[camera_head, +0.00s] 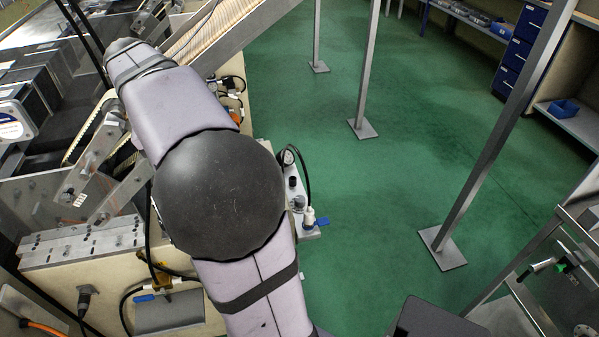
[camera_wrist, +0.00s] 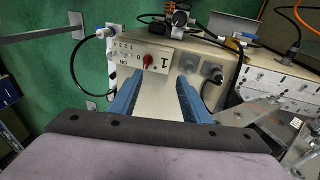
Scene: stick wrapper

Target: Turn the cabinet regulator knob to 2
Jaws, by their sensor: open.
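The cabinet (camera_wrist: 205,50) is a cream box, seen tilted and upside down in the wrist view. Its front carries a white plate (camera_wrist: 165,62) with numbers and lettering. A small red knob (camera_wrist: 147,60) sits on this plate; its exact setting is too small to tell. My gripper (camera_wrist: 159,80) has two blue fingers spread wide apart, open and empty. The knob appears beyond the fingertips, nearer the left finger, with no clear contact. In the head view the cream cabinet (camera_head: 60,285) shows partly behind my arm, which hides the knob and gripper.
Grey connectors (camera_wrist: 213,72) with a black cable stand right of the plate. Black hoses and a gauge (camera_head: 287,157) are at the cabinet's side. Metal brackets (camera_wrist: 255,110) lie right in the wrist view. Green floor (camera_head: 350,220) with metal posts (camera_head: 490,130) is open to the right.

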